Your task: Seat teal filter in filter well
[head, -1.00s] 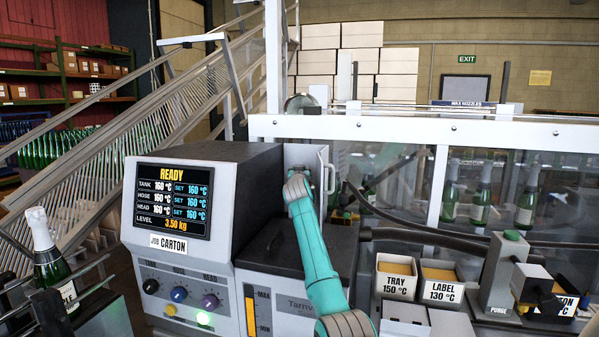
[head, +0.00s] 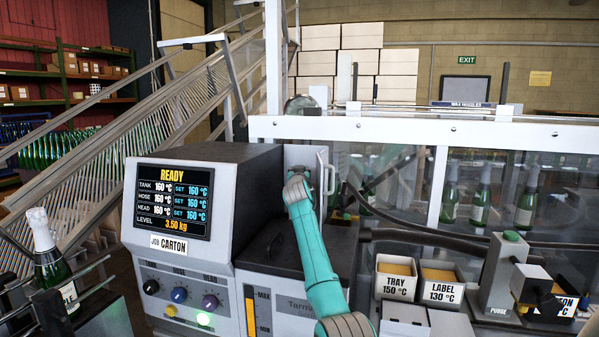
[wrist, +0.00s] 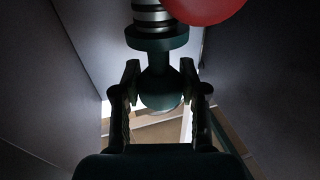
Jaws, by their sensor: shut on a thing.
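The teal filter (wrist: 155,38), with a dark teal flange under a ribbed silver-grey section, shows at the top middle of the wrist view. My gripper (wrist: 160,85) is shut on its narrower dark teal lower part, one finger on each side. The far end of the filter runs out of the wrist picture. In the head view my teal arm reaches over the grey melt unit (head: 300,245), and its outer end hides my gripper and the filter. I cannot make out the filter well in either view.
Dark grey walls (wrist: 95,45) stand close around my gripper in the wrist view. A red rounded thing (wrist: 208,10) is beside the filter. A white-framed clear guard (head: 400,130) and labelled TRAY (head: 395,282) and LABEL (head: 440,285) boxes are right of my arm.

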